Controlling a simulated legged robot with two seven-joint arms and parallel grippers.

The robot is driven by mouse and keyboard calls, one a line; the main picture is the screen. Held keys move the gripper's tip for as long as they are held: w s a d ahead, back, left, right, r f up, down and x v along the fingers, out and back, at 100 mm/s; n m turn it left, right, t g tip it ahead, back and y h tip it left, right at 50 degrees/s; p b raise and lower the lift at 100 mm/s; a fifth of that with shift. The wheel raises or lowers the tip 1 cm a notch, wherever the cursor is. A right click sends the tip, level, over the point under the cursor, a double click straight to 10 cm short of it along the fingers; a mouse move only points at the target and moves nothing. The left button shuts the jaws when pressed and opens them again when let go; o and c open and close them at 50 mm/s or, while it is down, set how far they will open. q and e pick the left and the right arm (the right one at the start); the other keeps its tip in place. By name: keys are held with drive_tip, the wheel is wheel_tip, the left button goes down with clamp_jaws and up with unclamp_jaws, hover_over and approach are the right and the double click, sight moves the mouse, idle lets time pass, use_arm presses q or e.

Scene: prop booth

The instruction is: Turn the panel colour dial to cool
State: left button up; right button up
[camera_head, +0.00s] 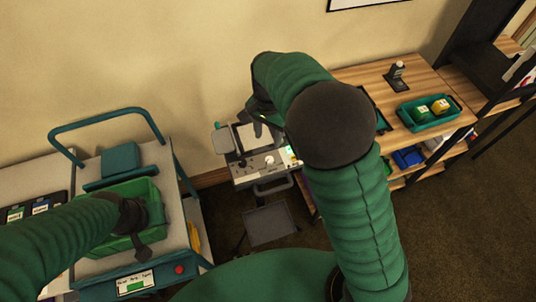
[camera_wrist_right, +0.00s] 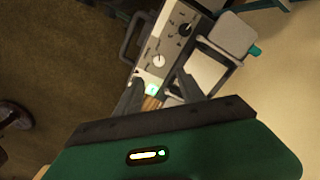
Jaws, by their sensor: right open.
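The grey panel (camera_head: 257,174) stands in the middle of the head view, with a white dial (camera_head: 269,160) and a black dial (camera_head: 242,163) on its face. In the right wrist view the white dial (camera_wrist_right: 159,61) lies ahead of the fingers, with the black dial (camera_wrist_right: 184,29) farther off. I cannot read the dial markings or tell which sets colour. A small lit display (camera_wrist_right: 152,89) glows green between the fingers. My right gripper (camera_wrist_right: 158,86) is open, above the panel and apart from both dials. My left gripper (camera_head: 138,228) is over a green bin; its jaws are unclear.
A cart with a teal handle (camera_head: 105,115) holds the green bin (camera_head: 152,191) at left. A wooden shelf (camera_head: 425,150) at right carries a teal tray (camera_head: 402,117) with yellow items. A dark flat plate (camera_head: 270,224) is below the panel. Open floor lies at lower right.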

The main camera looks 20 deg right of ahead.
sight(269, 159)
drive_tip(key=f, duration=0.4)
drive_tip(key=f+p, duration=0.1)
drive_tip(key=f, duration=0.6)
drive_tip(key=shift+d+f, duration=0.25)
drive_tip(key=shift+f, duration=0.1)
drive_tip(key=shift+a+f, duration=0.15)
drive_tip(key=shift+f, duration=0.2)
clamp_jaws()
